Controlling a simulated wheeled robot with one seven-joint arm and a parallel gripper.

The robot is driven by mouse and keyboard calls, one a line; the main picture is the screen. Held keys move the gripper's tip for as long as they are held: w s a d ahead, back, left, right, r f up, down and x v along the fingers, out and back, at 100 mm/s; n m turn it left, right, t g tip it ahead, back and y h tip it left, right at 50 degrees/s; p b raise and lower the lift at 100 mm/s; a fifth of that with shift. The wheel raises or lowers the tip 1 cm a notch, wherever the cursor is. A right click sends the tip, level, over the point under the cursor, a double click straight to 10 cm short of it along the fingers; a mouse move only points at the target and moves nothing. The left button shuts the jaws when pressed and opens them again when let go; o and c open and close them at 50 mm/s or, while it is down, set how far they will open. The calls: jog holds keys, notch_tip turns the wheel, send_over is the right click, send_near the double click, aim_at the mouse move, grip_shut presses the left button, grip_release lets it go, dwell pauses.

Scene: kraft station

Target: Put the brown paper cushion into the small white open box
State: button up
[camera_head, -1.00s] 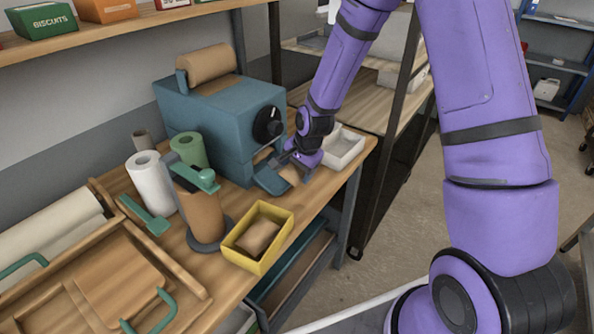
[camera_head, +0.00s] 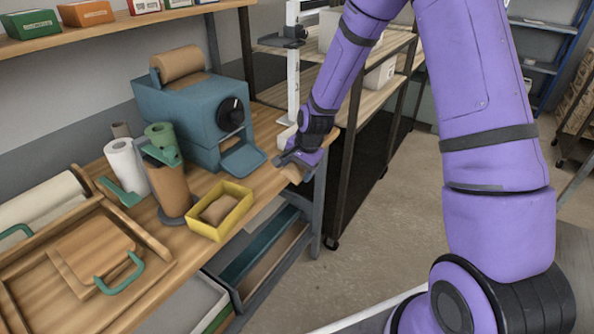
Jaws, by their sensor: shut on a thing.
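A brown paper cushion (camera_head: 293,174) is held by my gripper (camera_head: 289,163), which is shut on it near the front right edge of the wooden bench. Only part of the cushion shows below the fingers. The small white open box is mostly hidden behind my wrist; what seems to be its left corner (camera_head: 286,134) shows just behind the gripper. The cushion appears in front of the box, apart from it. I cannot tell its exact height over the bench edge.
The blue paper machine (camera_head: 195,105) stands left, its chute (camera_head: 243,158) empty. A yellow box (camera_head: 243,204) with another brown pad (camera_head: 219,208) is nearer. Paper rolls (camera_head: 126,163) stand left. A white post (camera_head: 293,72) rises behind. Open floor lies to the right.

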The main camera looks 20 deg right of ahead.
jog(key=shift+r, duration=4.55)
jog(key=shift+d+f, duration=0.25)
jog(key=shift+f, duration=0.25)
jog(key=d+f+n+g+y, duration=0.1)
jog(key=d+f+n, duration=0.2)
jog(key=f+n, duration=0.3)
jog(key=d+f+n+g+y, duration=0.1)
jog(key=d+f+n+g, duration=0.1)
jog(key=f+n, duration=0.5)
jog(key=a+m, duration=0.1)
jog(key=m, duration=0.1)
jog(key=a+r+m+t, duration=0.1)
jog(key=m, duration=0.2)
jog(key=a+m+t, duration=0.1)
jog(key=m, duration=0.2)
jog(key=shift+r+h, duration=0.2)
jog(key=shift+h, duration=0.2)
jog(key=r+m, duration=0.1)
jog(key=a+m, duration=0.1)
jog(key=m, duration=0.1)
jog(key=a+r+m+t+h, duration=0.1)
jog(key=m, duration=0.1)
jog(key=shift+a+r, duration=0.25)
jog(key=shift+r, duration=0.1)
